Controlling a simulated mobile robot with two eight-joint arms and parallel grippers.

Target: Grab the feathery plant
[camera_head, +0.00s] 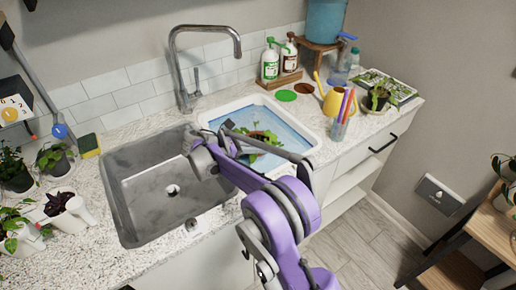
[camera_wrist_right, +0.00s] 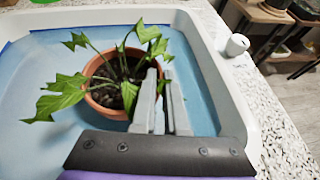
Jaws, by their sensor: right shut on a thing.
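A plant with green, pointed, lobed leaves (camera_wrist_right: 66,92) grows in a terracotta pot (camera_wrist_right: 105,112), standing upright in the blue-lined white tub. It also shows in the head view (camera_head: 262,138), partly hidden by my right arm. My right gripper (camera_wrist_right: 161,90) is at the pot's near right rim, its two fingers close together and shut on the rim. In the head view the right gripper (camera_head: 230,140) reaches over the tub from the front. I cannot tell from its leaves whether this is the feathery plant. My left gripper is not in view.
The white tub (camera_head: 313,139) sits right of the grey sink (camera_head: 128,205) and its tall faucet (camera_head: 173,65). Several potted plants (camera_head: 55,160) stand at the left. A yellow watering can (camera_head: 333,101), a cup of pens (camera_head: 340,127) and bottles (camera_head: 270,62) stand behind and right.

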